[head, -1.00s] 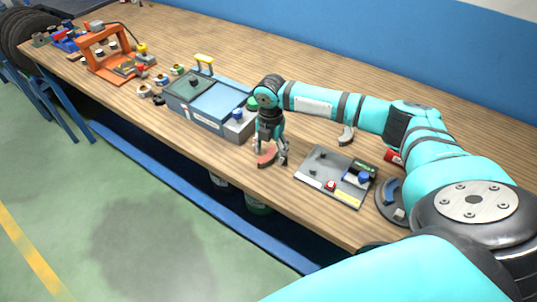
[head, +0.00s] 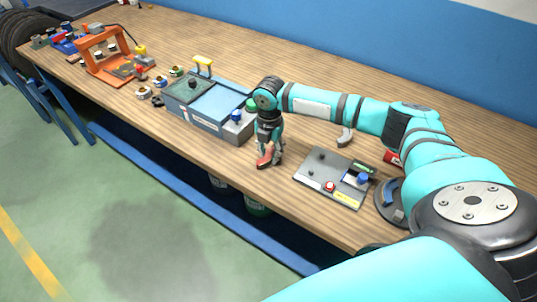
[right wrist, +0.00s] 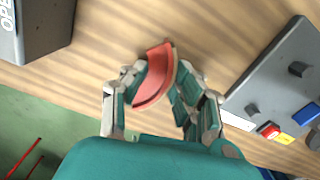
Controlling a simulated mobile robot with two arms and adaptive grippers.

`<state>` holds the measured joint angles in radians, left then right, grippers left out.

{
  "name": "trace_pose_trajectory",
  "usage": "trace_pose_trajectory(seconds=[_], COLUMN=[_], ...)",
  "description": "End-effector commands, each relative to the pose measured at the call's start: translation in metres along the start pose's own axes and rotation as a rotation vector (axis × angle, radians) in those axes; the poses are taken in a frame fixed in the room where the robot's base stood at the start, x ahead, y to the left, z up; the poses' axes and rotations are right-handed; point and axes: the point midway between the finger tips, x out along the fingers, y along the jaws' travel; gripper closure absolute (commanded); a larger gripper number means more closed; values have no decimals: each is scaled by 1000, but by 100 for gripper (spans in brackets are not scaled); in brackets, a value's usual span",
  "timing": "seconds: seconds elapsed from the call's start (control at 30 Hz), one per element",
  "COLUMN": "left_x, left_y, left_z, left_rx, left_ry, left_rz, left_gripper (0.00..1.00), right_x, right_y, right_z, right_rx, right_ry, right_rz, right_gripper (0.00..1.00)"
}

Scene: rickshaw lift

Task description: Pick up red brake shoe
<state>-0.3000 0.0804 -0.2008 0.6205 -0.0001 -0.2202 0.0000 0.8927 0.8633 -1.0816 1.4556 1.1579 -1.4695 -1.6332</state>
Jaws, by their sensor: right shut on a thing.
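The red brake shoe (right wrist: 156,78) is a curved red piece with a paler rim. In the right wrist view it lies between the two fingers of my right gripper (right wrist: 155,90), which are closed on its sides. In the head view the red brake shoe (head: 265,156) shows at the fingertips of my right gripper (head: 268,150), close to the front edge of the bench. I cannot tell whether it still touches the wood. My left gripper is not in view.
A grey curved piece (head: 345,137) lies behind the tray. An orange frame (head: 105,55) stands at the far left.

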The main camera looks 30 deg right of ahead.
Motion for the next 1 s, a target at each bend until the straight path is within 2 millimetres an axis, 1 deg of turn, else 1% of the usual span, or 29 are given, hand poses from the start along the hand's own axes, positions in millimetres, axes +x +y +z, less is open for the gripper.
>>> trace_pose_trajectory(seconds=[0.17, 0.27, 0.4, 0.43, 0.57, 0.8, 0.9, 1.0], left_x=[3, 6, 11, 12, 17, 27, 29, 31], left_y=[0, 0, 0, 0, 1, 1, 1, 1], left_z=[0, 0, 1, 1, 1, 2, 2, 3], left_rx=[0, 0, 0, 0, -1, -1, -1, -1], left_ry=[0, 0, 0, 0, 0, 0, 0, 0], left_rz=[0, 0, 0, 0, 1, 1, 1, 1], left_gripper=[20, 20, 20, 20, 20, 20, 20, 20], right_x=[-8, -18, -37, -35, -37, -43, -46, -48], right_y=[1, 1, 1, 3, 10, 24, 29, 33], right_z=[0, 1, 0, -9, -38, -103, -124, -139], right_rx=[0, 1, -1, -6, -8, -8, -6, -4], right_ry=[-1, -2, -1, 3, 3, 3, 2, 1], right_rz=[3, 3, 4, 2, 3, 4, 3, 3], right_gripper=[100, 100, 100, 100, 100, 100, 100, 100])
